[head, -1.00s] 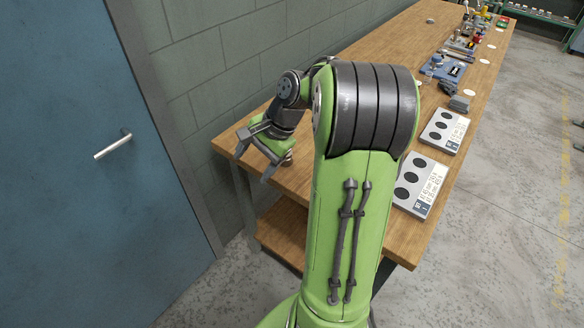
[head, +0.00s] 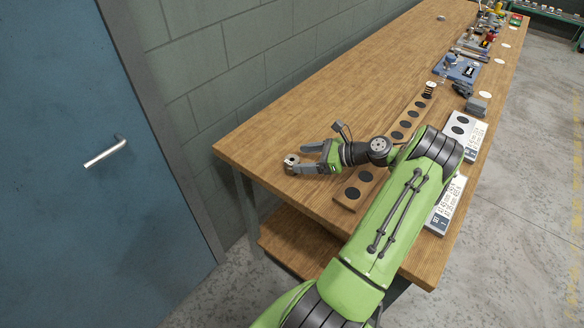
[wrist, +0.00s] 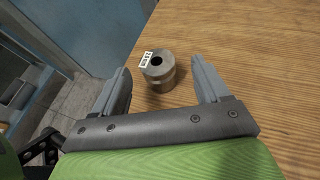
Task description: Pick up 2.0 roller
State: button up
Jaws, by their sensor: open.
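A small grey-brown metal roller with a dark centre hole and a white label stands on the wooden bench near its left end; it shows in the wrist view (wrist: 158,72) and in the head view (head: 291,161). The label is too small to read. My gripper (head: 290,163) is open around the roller, low over the bench. In the wrist view my gripper (wrist: 164,85) has one finger on each side of the roller, with gaps visible, and the roller lies near the fingertips.
White panels with dark circles (head: 459,127) line the right edge. A blue door (head: 75,230) and block wall stand left.

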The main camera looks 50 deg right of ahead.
aim_at(289, 160)
jog(key=b+x, duration=0.1)
jog(key=x, duration=0.5)
jog(key=shift+a+f, duration=0.25)
jog(key=shift+f, duration=0.05)
jog(key=shift+c, duration=0.4)
jog(key=c, duration=1.2)
jog(key=shift+r, duration=0.1)
jog(key=shift+c, duration=0.4)
jog(key=shift+r, duration=0.1)
